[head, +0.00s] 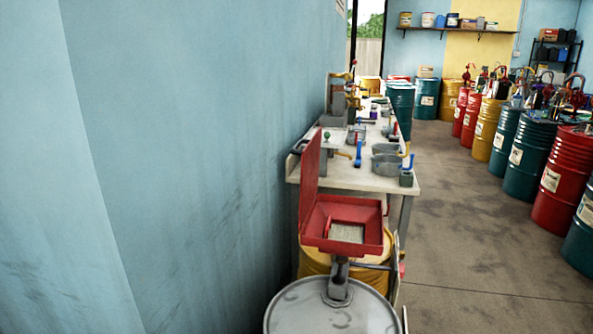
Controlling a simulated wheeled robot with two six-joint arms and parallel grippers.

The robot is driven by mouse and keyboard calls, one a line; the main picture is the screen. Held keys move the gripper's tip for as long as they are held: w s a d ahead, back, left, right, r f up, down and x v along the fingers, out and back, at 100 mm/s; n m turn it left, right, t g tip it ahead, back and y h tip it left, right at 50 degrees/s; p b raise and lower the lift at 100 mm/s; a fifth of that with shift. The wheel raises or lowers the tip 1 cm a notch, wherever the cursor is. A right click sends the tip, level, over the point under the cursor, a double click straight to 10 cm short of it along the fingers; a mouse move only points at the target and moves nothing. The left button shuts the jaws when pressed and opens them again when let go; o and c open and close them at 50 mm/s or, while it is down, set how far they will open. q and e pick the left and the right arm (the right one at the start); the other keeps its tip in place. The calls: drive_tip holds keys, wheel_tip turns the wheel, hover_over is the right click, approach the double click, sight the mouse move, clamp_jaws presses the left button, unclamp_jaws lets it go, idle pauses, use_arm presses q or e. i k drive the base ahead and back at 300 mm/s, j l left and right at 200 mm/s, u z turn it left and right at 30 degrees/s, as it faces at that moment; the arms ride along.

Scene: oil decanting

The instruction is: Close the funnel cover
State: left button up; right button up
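A red square funnel (373,244) stands on top of a drum with a pale grey lid (310,316), near the lower middle of the head view. The funnel's mouth is uncovered and a mesh or light surface shows inside it. Its red cover (311,178) stands upright along the funnel's left side, close to the blue wall. The cover is open. Neither of my grippers is in view.
The blue wall (200,150) runs close along the left. A workbench (352,179) with tools and pans stands behind the funnel. A yellow drum (317,263) is just behind it. Several coloured drums line the right; the floor (470,230) between is clear.

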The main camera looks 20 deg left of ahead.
sight(310, 158)
drive_tip(key=i+j+z, duration=0.15)
drive_tip(key=j, duration=0.5)
drive_tip(key=j+z, duration=0.1)
drive_tip(key=j, duration=0.6)
drive_tip(key=i+j+z, duration=0.15)
drive_tip(key=j, duration=0.5)
drive_tip(key=i+l+u, duration=0.1)
drive_tip(key=l+u, duration=0.15)
drive_tip(key=l, duration=0.3)
drive_tip(key=l+u, duration=0.25)
drive_tip(key=l, duration=0.3)
